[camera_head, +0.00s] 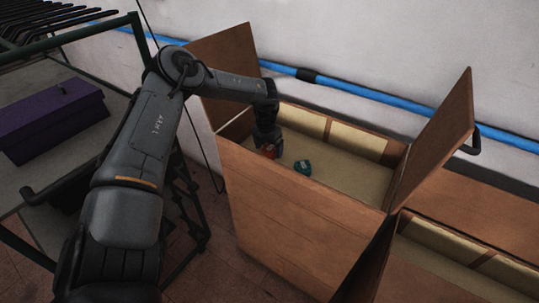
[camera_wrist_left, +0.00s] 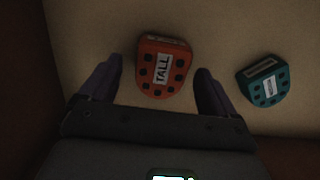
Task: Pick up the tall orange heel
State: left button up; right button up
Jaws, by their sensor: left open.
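The tall orange heel (camera_wrist_left: 163,68) lies on the box floor, with black dots and a white label reading "TALL" facing up. In the left wrist view it sits between the two fingers of my open left gripper (camera_wrist_left: 160,85), with a gap on each side. In the head view, the orange heel (camera_head: 269,151) shows only in part beside my left gripper (camera_head: 266,150), which reaches down into the wooden box and hides the rest. A teal heel (camera_wrist_left: 264,80) lies to the right, apart from the gripper; it also shows in the head view (camera_head: 303,167).
The open wooden box (camera_head: 290,215) has high walls and raised flaps around my left arm. A second box (camera_head: 450,262) stands at the lower right. A rack at left holds a purple box (camera_head: 50,122). A blue pipe (camera_head: 370,92) runs along the wall.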

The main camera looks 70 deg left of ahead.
pick_arm(q)
jog(key=shift+w+f, duration=0.1)
jog(key=shift+f, duration=0.65)
jog(key=shift+a, duration=0.1)
jog(key=c, duration=1.2)
jog(key=shift+r, duration=0.1)
